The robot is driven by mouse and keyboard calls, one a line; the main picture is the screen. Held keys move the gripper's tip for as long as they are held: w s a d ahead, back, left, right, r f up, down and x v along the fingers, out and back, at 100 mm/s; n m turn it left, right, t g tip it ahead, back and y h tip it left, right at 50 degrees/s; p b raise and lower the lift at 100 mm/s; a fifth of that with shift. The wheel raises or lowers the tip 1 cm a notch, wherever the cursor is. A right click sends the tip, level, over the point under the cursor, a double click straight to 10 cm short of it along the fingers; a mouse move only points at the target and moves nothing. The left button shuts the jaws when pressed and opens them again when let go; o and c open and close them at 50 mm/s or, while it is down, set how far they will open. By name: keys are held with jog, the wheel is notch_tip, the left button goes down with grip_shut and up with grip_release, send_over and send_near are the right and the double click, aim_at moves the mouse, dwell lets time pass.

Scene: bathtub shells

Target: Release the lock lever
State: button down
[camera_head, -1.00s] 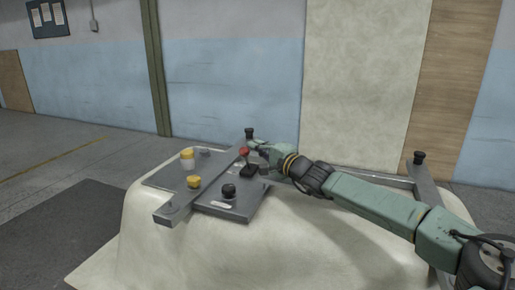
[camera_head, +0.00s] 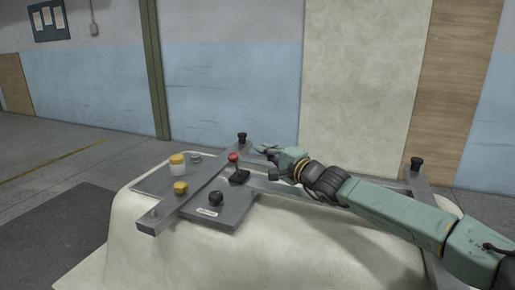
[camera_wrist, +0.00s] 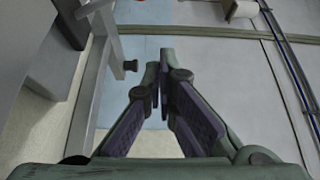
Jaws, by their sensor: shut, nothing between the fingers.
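The lever with a red knob (camera_head: 233,157) stands up from a black base (camera_head: 239,177) on the grey fixture, leaning slightly left. I take it to be the lock lever; no label on it can be read. My gripper (camera_head: 262,148) is beyond and to the right of the red knob, with a small gap between them. In the wrist view my gripper (camera_wrist: 160,68) has its fingers together and empty. The red knob cannot be made out in the wrist view.
The grey panel (camera_head: 205,213) holds a black knob (camera_head: 216,198). A yellow knob (camera_head: 180,187) and a yellow-topped white cylinder (camera_head: 177,163) stand left of the lever. Black-topped posts (camera_head: 242,137) rise from the frame. The pale shell (camera_head: 190,262) lies below.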

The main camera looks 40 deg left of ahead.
jog(key=d, duration=0.1)
jog(key=s+d+f, duration=0.1)
jog(key=d, duration=0.2)
jog(key=shift+s+d+f, duration=0.15)
jog(key=shift+d+f, duration=0.1)
jog(key=shift+d, duration=0.05)
